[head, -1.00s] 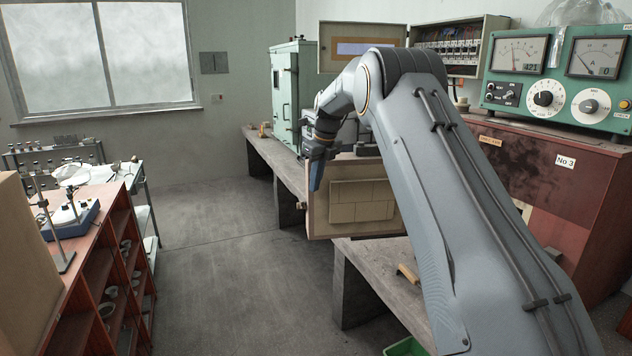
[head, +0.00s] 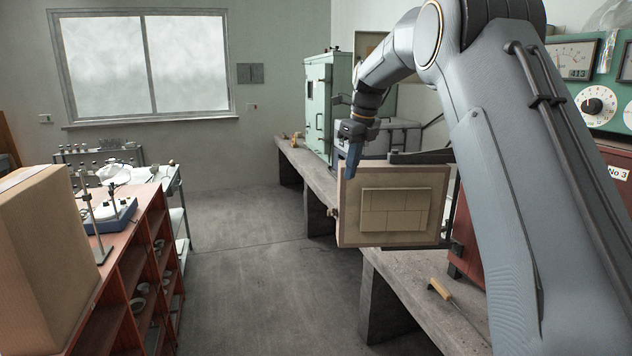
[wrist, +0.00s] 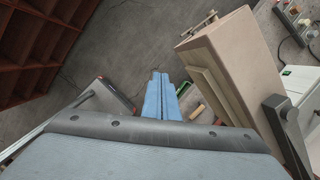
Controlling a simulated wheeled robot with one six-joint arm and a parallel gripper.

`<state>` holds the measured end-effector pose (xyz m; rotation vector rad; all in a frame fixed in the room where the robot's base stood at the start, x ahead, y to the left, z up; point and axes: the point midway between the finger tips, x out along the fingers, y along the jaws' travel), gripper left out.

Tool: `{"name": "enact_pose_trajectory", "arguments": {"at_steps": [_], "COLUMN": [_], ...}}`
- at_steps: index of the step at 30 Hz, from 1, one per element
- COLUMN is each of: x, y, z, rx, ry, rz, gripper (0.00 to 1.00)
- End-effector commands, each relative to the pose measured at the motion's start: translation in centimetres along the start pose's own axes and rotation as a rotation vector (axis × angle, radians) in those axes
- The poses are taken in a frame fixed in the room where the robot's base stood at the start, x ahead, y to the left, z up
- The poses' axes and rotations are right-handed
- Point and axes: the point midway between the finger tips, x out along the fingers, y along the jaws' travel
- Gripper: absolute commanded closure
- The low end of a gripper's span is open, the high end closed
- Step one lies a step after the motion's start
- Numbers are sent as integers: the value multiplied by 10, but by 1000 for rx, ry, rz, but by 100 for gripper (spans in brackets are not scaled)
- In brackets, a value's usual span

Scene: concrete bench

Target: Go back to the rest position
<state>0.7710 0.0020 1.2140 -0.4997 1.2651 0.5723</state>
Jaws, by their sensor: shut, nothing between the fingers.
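My gripper (head: 352,160) hangs pointing down in the head view, at the upper left edge of an open door with a panel of pale bricks (head: 396,209). Its blue fingers are together and hold nothing. In the wrist view the closed blue fingers (wrist: 159,85) show in the middle, with the door (wrist: 236,62) to their right. A gap to the door shows in the wrist view. My arm covers much of what stands behind it on the right.
The concrete bench (head: 405,273) runs along the right, with a wooden-handled tool (head: 440,289) on it. A green cabinet (head: 318,105) stands farther back. A red shelf unit (head: 113,290) and a cardboard box (head: 45,262) stand at left. The floor (head: 262,285) between is clear.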

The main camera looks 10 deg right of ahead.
Motion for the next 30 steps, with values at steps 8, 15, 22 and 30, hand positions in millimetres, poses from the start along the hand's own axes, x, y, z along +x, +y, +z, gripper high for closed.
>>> {"name": "enact_pose_trajectory", "arguments": {"at_steps": [8, 15, 22, 30], "x": [40, 75, 105, 128], "y": [52, 112, 179, 249], "z": [-68, -146, -232, -321], "rx": [-599, -1177, -1739, -2277], "ry": [47, 87, 114, 119], "rz": [-1, 21, 65, 128], "gripper": [100, 100, 100, 100]}}
